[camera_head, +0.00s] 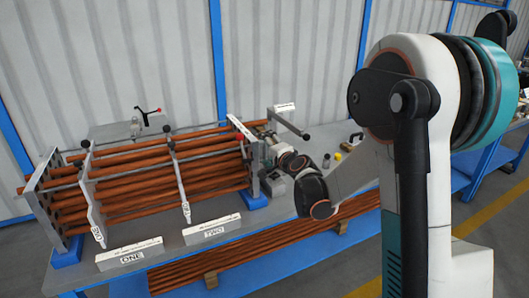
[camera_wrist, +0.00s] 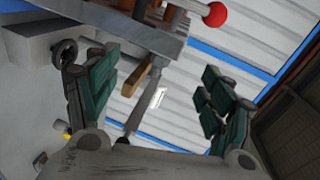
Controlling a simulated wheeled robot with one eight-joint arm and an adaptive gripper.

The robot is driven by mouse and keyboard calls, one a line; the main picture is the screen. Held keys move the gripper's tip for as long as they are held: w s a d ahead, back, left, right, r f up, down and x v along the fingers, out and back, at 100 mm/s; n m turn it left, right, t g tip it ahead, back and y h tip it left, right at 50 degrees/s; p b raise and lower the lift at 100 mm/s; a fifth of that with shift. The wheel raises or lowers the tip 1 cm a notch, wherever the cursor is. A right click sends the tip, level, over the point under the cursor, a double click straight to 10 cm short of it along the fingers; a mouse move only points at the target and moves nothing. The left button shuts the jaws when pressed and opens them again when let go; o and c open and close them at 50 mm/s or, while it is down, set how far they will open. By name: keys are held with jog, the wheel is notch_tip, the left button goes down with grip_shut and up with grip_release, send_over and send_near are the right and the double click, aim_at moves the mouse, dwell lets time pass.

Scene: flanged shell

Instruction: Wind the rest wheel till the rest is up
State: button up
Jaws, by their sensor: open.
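My gripper (camera_wrist: 160,80) is open in the wrist view, its two green-padded fingers apart with nothing gripped. A grey lever with a dark end (camera_wrist: 150,108) and a small white label show in the gap, seemingly beyond the fingers. A dark ring-like part (camera_wrist: 65,52), possibly a handwheel, shows beside the left finger; I cannot tell whether it is the rest wheel. In the head view my gripper (camera_head: 272,152) is at the right end of the tube bundle (camera_head: 130,180), near its end plate, partly hidden by my arm. I cannot make out the rest's height.
Blocks labelled ONE (camera_head: 130,254) and TWO (camera_head: 212,230) lie along the bench front. A black-knobbed lever (camera_head: 290,124) stands behind my gripper. A red knob (camera_wrist: 215,14) shows at the top of the wrist view. More tubes (camera_head: 260,255) lie under the bench.

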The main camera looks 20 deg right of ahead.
dwell(0.3)
jog(key=m+g+y+p, duration=0.1)
jog(key=m+y, duration=0.8)
jog(key=m, duration=0.4)
send_near(275, 174)
jog(key=b+x, duration=0.1)
jog(key=x, duration=0.2)
jog(key=b+x, duration=0.1)
jog(key=x, duration=0.3)
jog(key=d+f+b+x, duration=0.1)
jog(key=x, duration=0.2)
jog(key=shift+w+a+b, duration=0.2)
jog(key=shift+w+b, duration=0.2)
jog(key=shift+w, duration=0.25)
jog(key=c, duration=1.1)
